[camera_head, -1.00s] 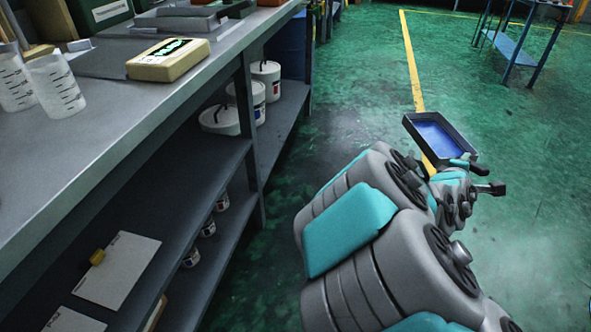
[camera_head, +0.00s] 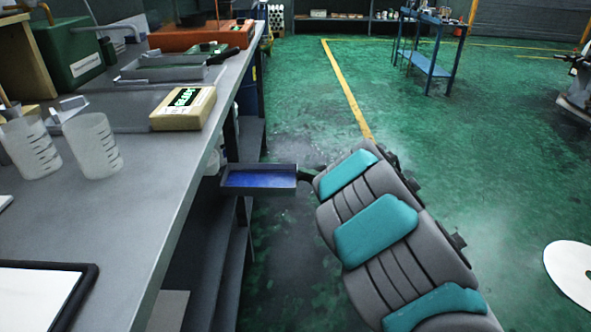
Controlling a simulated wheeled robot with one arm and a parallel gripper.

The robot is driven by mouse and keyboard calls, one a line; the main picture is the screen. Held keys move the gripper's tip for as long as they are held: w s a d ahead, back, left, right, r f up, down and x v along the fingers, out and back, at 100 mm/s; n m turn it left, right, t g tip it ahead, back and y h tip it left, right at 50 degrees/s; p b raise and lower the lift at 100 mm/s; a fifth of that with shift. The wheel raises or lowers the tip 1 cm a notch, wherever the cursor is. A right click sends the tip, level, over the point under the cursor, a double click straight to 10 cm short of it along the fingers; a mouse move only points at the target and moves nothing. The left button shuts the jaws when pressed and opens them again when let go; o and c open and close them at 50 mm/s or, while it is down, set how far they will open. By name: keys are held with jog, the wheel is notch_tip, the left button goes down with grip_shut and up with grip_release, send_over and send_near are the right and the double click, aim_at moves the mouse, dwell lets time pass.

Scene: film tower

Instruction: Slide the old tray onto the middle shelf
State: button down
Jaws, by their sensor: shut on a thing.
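The tray (camera_head: 258,191), shallow and dark-rimmed with a blue inside, is held about level beside the long grey bench. My gripper (camera_head: 306,174) is shut on its right end; the fingers are small and partly hidden by my arm. The tray's left end is at the bench's open side, near an upright post. I cannot tell whether it touches anything. The middle shelf (camera_head: 198,262) under the bench top shows only as a narrow dark strip. Most of it is hidden by the bench top.
On the bench (camera_head: 150,215) stand two clear beakers (camera_head: 93,146), a yellow box (camera_head: 183,108) and a flat grey tool tray (camera_head: 160,70). A white disc (camera_head: 574,272) lies at the right. The green floor (camera_head: 470,180) right of my arm is mostly clear. A blue trolley (camera_head: 430,62) stands far off.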

jog(key=shift+s+a+f+n+g+y, duration=0.2)
jog(key=shift+a+n+g+y, duration=0.1)
jog(key=shift+a, duration=0.3)
jog(key=shift+w+a+f+b, duration=0.1)
jog(key=shift+a+f+b, duration=0.45)
jog(key=shift+a, duration=1.6)
jog(key=shift+w+a+f+b, duration=0.1)
jog(key=shift+a+f+b, duration=0.35)
jog(key=shift+a, duration=1.7)
jog(key=shift+w+a+f+b, duration=0.1)
jog(key=shift+a+f+b, duration=0.45)
jog(key=shift+a, duration=1.6)
jog(key=shift+w+a+f+b, duration=0.15)
jog(key=shift+a+b, duration=0.75)
jog(key=shift+a, duration=0.95)
jog(key=shift+s+a+f+b, duration=0.1)
jog(key=shift+a+f+b, duration=0.15)
jog(key=shift+a+b, duration=1.1)
jog(key=shift+w+a+f+b, duration=0.15)
jog(key=shift+a+b, duration=0.25)
jog(key=shift+a, duration=2.6)
jog(key=c, duration=0.7)
grip_release()
